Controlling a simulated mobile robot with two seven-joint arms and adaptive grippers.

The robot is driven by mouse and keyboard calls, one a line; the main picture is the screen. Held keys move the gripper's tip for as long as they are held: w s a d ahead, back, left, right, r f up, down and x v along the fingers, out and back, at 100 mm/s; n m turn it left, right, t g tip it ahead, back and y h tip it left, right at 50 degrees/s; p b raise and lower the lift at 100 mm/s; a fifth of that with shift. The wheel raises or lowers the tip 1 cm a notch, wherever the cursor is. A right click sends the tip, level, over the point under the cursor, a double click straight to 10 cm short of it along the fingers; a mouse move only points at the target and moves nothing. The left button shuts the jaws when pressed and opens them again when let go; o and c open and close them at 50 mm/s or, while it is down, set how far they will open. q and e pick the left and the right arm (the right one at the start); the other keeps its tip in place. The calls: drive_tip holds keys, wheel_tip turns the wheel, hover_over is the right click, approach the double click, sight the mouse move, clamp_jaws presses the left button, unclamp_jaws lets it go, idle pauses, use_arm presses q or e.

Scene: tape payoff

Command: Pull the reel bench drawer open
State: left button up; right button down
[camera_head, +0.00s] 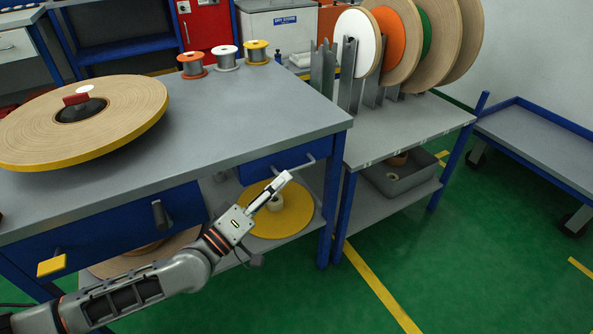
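The reel bench (220,130) has a grey top and blue frame. Its blue drawer front (262,168) is under the top at the right end, with a thin grey bar handle (306,162); it looks roughly flush under the bench edge. My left gripper (287,179) comes in from the lower left, its pale fingers pointing up and right, with the tip just left of and below the handle in the picture. I cannot tell whether it touches the handle, or whether the fingers are apart. The gripper hides part of the drawer's lower edge. My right gripper is not in view.
A large tape reel (130,105) lies on the bench at left, with small spools (226,57) at the back. A yellow reel (297,212) lies on the shelf below. A rack table (405,125) with upright reels adjoins at right. The green floor in front is clear.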

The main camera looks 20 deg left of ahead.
sight(295, 168)
use_arm(q)
drive_tip(key=shift+x, duration=2.7)
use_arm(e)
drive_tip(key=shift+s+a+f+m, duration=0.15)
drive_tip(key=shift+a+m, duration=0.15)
